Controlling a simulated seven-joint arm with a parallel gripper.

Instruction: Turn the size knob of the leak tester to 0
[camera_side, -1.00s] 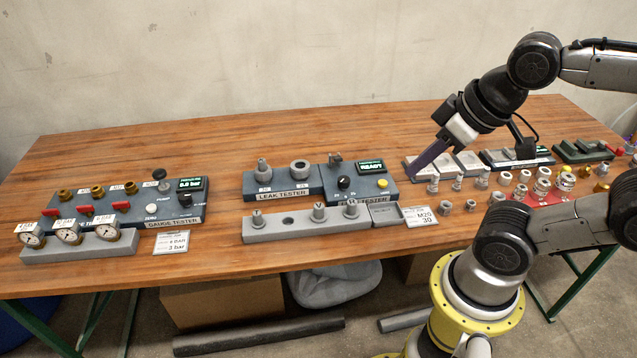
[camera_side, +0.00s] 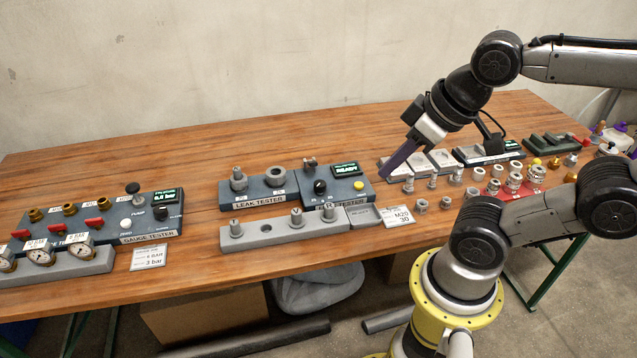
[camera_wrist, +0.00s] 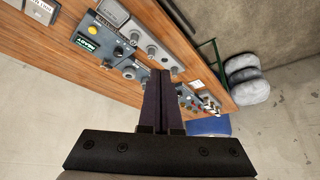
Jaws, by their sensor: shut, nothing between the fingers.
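The leak tester (camera_side: 345,199) is a blue-grey block near the middle of the table, with a lit green display (camera_side: 346,169) and a yellow button (camera_side: 359,185). Its size knob (camera_side: 320,187) is small, round and black; its setting is too small to read. The knob also shows in the wrist view (camera_wrist: 118,52), left of my fingers. My gripper (camera_side: 382,177) is shut and empty. Its dark purple fingers point down and left, to the right of the yellow button and apart from the knob. The closed fingertips (camera_wrist: 160,72) show in the wrist view.
A grey rack (camera_side: 279,238) with upright plugs lies in front of the tester. The gauge tester (camera_side: 150,224) is at left. Loose fittings (camera_side: 433,182) and grey trays are at right. Bare table lies behind the tester.

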